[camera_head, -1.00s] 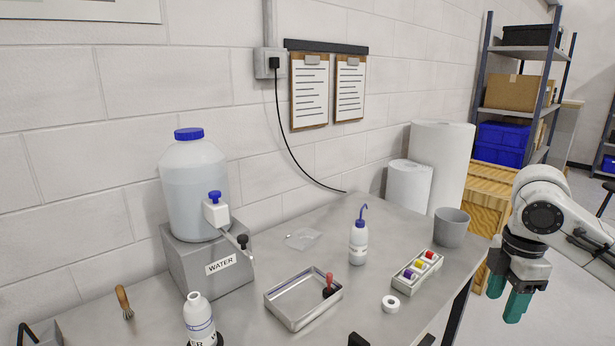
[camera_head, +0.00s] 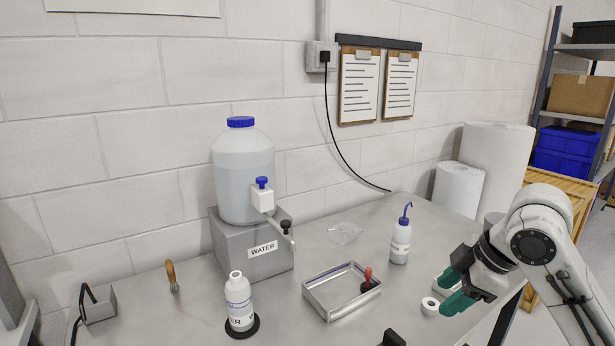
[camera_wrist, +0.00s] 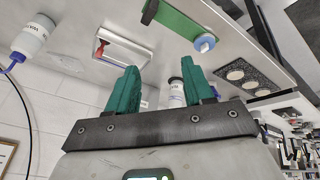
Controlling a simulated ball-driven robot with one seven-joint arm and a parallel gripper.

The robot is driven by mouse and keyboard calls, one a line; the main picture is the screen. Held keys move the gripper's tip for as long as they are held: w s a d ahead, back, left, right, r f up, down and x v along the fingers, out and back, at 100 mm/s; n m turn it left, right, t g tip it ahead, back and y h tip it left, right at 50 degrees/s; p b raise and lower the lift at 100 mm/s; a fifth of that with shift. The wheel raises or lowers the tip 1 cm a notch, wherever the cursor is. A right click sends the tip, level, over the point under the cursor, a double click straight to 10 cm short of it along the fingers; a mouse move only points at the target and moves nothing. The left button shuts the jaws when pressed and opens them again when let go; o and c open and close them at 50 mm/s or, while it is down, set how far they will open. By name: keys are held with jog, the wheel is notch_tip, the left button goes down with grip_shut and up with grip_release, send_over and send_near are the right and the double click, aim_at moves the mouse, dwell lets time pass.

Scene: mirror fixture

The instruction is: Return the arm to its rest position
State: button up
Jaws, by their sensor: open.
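My gripper (camera_head: 447,290) has green fingers and is at the right of the head view, its fingers pointing left. The fingers are apart with nothing between them.
On the table are a water jug (camera_head: 243,170) on a grey stand, a white bottle (camera_head: 239,302), a metal tray (camera_head: 322,302) holding a red-handled stamp, and a wash bottle (camera_head: 400,243). White rolls (camera_head: 458,188) stand behind my arm. A wooden crate and shelving are farther right.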

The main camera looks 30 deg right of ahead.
jog(key=w+a+f+m+t+y+b, duration=0.25)
jog(key=w+a+f, duration=0.25)
jog(key=a+f, duration=0.55)
jog(key=s+a+f+m, duration=0.1)
jog(key=a+f, duration=0.1)
jog(key=s+a+f+m+g+b, duration=0.1)
jog(key=a+f, duration=0.2)
jog(key=s+a+f+m, duration=0.1)
jog(key=s+a+f, duration=0.1)
jog(key=a+f, duration=0.1)
jog(key=shift+a+f+m+b, duration=0.25)
jog(key=shift+b, duration=0.1)
jog(key=s+a+f+m+g+h+b, duration=0.2)
jog(key=s+a+f+g, duration=0.1)
jog(key=s+f, duration=0.75)
jog(key=s+d+f+g+h, duration=0.1)
jog(key=s+d+f, duration=0.1)
jog(key=s, duration=0.4)
jog(key=s+d+f+m+g+h+b, duration=0.1)
jog(key=s+d+f, duration=0.1)
jog(key=s+f, duration=0.3)
jog(key=shift+s+d+m, duration=0.2)
jog(key=shift+s+m, duration=0.1)
jog(key=shift+s, duration=0.05)
